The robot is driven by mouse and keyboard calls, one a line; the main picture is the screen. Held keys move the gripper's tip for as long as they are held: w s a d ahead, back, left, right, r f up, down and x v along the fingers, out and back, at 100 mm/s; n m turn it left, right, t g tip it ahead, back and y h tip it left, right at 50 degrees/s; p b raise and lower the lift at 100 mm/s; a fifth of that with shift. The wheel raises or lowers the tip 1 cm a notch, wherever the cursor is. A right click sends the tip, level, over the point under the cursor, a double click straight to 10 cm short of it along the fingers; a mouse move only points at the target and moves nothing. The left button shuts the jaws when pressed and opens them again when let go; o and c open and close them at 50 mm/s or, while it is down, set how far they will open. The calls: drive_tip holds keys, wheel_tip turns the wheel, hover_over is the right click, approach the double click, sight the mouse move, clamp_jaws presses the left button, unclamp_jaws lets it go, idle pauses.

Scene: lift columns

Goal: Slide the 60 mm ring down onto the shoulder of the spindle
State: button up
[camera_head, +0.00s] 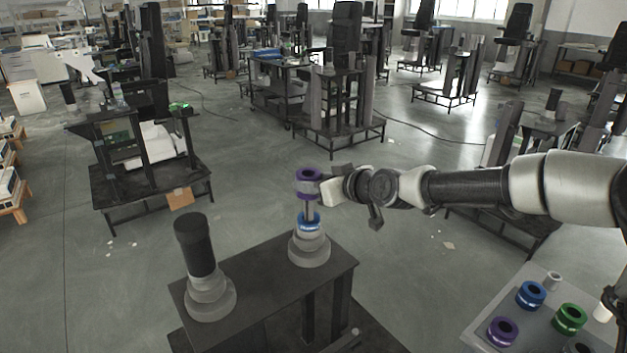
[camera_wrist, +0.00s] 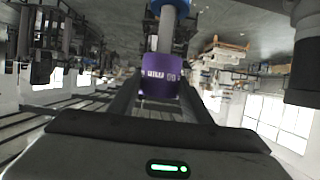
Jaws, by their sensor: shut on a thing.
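A purple ring (camera_head: 308,184) is held at the top end of the spindle's grey shaft (camera_head: 309,209). Its opening looks dark from above, and I cannot tell whether the shaft tip is inside it. The ring also shows in the wrist view (camera_wrist: 161,78), with white lettering too small to read surely. My gripper (camera_head: 322,188) is shut on this ring from the right. Lower on the spindle, a blue ring (camera_head: 309,225) sits around the shaft above the stepped grey base (camera_head: 309,250). The blue ring hides where shaft and base meet.
The spindle stands on a dark bench (camera_head: 262,275), beside a second stepped base with a black column (camera_head: 195,246). A grey tray (camera_head: 477,331) at lower right carries a blue ring (camera_head: 531,294), a green ring (camera_head: 570,318) and another purple ring (camera_head: 502,331).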

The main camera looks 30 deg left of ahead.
sight(312, 206)
drive_tip(key=shift+f+b, duration=2.5)
drive_tip(key=shift+f, duration=0.9)
drive_tip(key=o, duration=1.4)
drive_tip(key=shift+f, duration=0.1)
drive_tip(key=p+v, duration=0.2)
drive_tip(key=v, duration=1.5)
drive_tip(key=shift+d+r, duration=0.2)
